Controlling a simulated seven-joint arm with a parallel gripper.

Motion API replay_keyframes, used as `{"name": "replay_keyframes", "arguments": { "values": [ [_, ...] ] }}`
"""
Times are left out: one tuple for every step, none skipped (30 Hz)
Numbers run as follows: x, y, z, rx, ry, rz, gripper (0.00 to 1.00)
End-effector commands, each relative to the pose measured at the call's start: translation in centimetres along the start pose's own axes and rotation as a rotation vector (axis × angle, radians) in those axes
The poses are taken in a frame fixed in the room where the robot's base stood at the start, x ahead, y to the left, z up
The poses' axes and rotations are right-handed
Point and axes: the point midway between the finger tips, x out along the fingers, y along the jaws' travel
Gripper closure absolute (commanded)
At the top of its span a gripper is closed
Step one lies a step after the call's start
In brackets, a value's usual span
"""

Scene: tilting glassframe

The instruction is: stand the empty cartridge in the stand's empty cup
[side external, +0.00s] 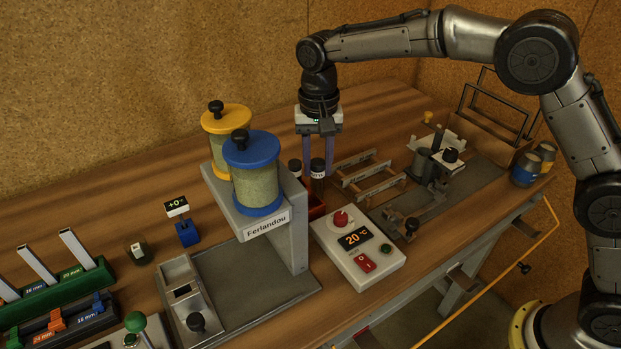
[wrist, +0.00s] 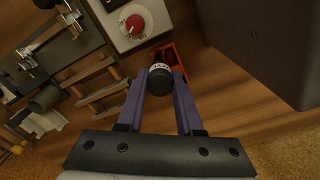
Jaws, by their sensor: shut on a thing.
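My gripper (side external: 317,172) points down behind the grey dispenser, shut on a dark, black-capped cartridge (side external: 318,167) with a white label band. In the wrist view my gripper (wrist: 160,74) has this cartridge (wrist: 158,80) between its two purple fingertips. Its lower end is hidden from above. A red stand (side external: 317,209) shows just below it, and the red stand (wrist: 180,60) also shows behind it in the wrist view. Another black-capped cartridge (side external: 295,168) is to the left of the held one, partly hidden by the dispenser. I cannot see an empty cup clearly.
The grey dispenser (side external: 297,225) carries a yellow-lidded canister (side external: 225,120) and a blue-lidded canister (side external: 253,150), close on the left. A control box (side external: 353,270) with a red knob stands in front. Wooden racks (side external: 370,175) lie to the right. The table behind is clear.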

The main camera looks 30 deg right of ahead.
Motion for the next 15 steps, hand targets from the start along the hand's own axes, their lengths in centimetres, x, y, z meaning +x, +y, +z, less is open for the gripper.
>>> {"name": "replay_keyframes", "arguments": {
  "values": [
    [0.6, -0.4, -0.4, 0.000, 0.001, -0.001, 1.00],
    [0.9, -0.6, -0.5, 0.000, 0.000, 0.000, 1.00],
    [1.1, -0.8, -0.7, 0.000, 0.001, -0.001, 1.00],
    [1.2, -0.9, -0.7, 0.000, 0.001, -0.001, 1.00],
    [1.3, -0.9, -0.8, 0.000, 0.001, -0.002, 1.00],
    [1.5, -1.0, -0.9, 0.000, 0.001, -0.001, 1.00],
    [1.6, -1.1, -0.9, 0.000, 0.001, -0.001, 1.00],
    [1.8, -1.2, -1.0, 0.000, 0.001, -0.001, 1.00],
    [2.0, -1.3, -1.1, 0.000, 0.000, 0.000, 1.00],
    [2.3, -1.5, -1.2, 0.000, 0.000, 0.000, 1.00],
    [2.7, -1.4, -1.2, 0.000, -0.001, 0.001, 1.00],
    [3.3, -1.4, -1.2, 0.000, -0.001, 0.001, 1.00],
    [3.8, -1.4, -1.1, 0.000, -0.002, 0.002, 1.00],
    [4.2, -1.4, -1.1, 0.000, -0.001, 0.002, 1.00],
    [4.7, -1.4, -1.1, 0.000, -0.001, 0.002, 1.00]
  ]
}}
